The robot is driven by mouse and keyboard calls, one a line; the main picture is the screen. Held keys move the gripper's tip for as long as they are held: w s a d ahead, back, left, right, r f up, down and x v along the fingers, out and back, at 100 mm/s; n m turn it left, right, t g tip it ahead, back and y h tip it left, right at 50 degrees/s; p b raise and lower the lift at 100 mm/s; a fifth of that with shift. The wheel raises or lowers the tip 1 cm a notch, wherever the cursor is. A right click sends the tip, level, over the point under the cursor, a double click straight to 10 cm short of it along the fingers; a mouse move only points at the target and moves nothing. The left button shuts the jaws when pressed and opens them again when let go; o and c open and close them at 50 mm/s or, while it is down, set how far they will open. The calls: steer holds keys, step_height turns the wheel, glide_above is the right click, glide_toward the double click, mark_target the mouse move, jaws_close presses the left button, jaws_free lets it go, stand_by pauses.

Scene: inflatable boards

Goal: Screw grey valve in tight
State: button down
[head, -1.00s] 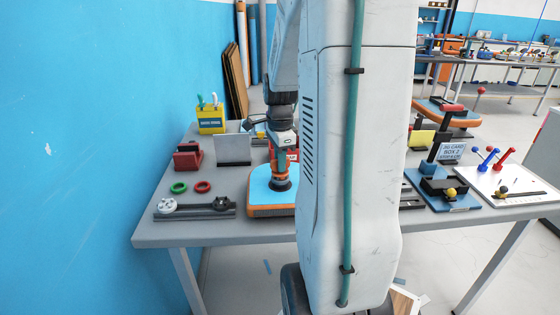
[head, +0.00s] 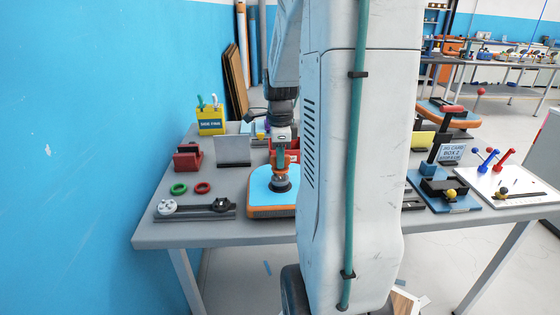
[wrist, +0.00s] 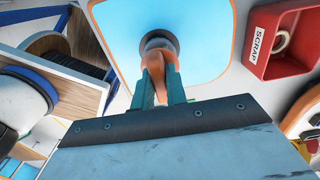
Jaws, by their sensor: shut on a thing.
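The inflatable board (head: 262,201) lies on the bench with a light blue top and an orange edge. The grey valve (head: 280,185) stands on its top; in the wrist view its round dark rim (wrist: 159,38) shows beyond my fingertips. My gripper (head: 279,169) points down over the board and is shut on the valve. In the wrist view my gripper (wrist: 158,68) has its teal and orange fingers close together at the valve, hiding part of it. I cannot tell how deep the valve sits.
A red SCRAP tray (wrist: 259,67) is beside the board. Green (head: 179,188) and red (head: 202,187) rings and a dark rail (head: 190,213) lie to the left. A grey upright plate (head: 232,151) stands behind them. My arm hides the bench's middle right.

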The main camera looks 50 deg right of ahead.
steer(key=shift+r, duration=1.8)
